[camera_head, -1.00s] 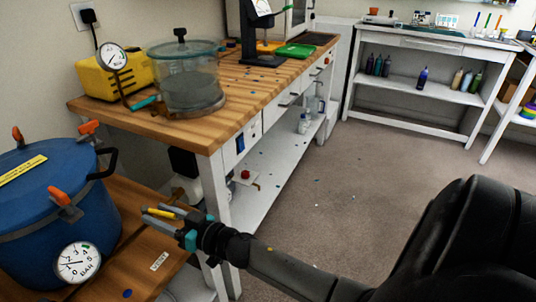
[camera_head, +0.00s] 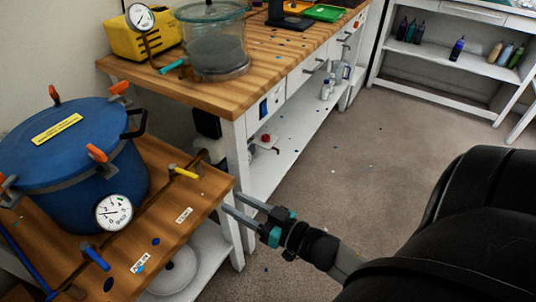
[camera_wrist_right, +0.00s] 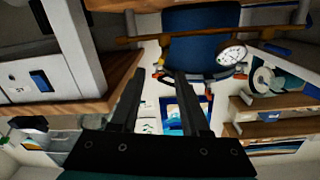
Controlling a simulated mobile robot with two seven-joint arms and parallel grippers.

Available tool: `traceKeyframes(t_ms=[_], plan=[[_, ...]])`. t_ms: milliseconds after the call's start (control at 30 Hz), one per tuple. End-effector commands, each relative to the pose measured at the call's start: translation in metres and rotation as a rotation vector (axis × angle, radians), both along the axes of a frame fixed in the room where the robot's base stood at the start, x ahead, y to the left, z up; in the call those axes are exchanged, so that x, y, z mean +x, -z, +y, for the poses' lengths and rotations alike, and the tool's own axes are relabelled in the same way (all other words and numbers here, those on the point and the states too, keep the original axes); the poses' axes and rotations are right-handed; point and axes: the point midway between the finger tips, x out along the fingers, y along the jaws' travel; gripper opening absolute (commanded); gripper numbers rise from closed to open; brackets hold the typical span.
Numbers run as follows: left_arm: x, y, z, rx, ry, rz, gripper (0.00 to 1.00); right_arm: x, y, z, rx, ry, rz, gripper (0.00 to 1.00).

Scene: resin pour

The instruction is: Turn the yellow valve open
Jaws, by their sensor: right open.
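The yellow valve (camera_head: 184,171) is a small yellow lever on a brown pipe above the low wooden bench, right of the blue pressure pot (camera_head: 62,165). My right gripper (camera_head: 232,204) is open and empty, its two grey fingers pointing left at the bench's right edge. It is apart from the valve, to its lower right in the head view. In the right wrist view the open fingers (camera_wrist_right: 158,75) point toward the pot (camera_wrist_right: 200,38) and pipe; I cannot make out the yellow lever clearly there. My left gripper is not in view.
A blue valve lever (camera_head: 96,257) sits nearer on the same bench (camera_head: 165,212), and a pressure gauge (camera_head: 114,212) is on the pot. The taller workbench (camera_head: 215,92) stands behind with a glass chamber (camera_head: 215,45). The floor to the right is clear.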

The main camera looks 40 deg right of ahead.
Motion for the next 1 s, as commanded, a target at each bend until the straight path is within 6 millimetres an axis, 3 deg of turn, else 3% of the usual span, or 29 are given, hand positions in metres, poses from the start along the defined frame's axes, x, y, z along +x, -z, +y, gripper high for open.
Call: traceKeyframes(t_ms=[367,700,1000], plan=[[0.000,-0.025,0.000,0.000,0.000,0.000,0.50,-0.013,0.070,-0.019,-0.086,0.131,0.216,0.46],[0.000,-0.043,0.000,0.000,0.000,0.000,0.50,-0.043,0.129,-0.025,-0.170,0.188,0.416,0.46],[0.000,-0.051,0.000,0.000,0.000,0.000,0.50,-0.064,0.158,-0.025,-0.215,0.199,0.520,0.46]])
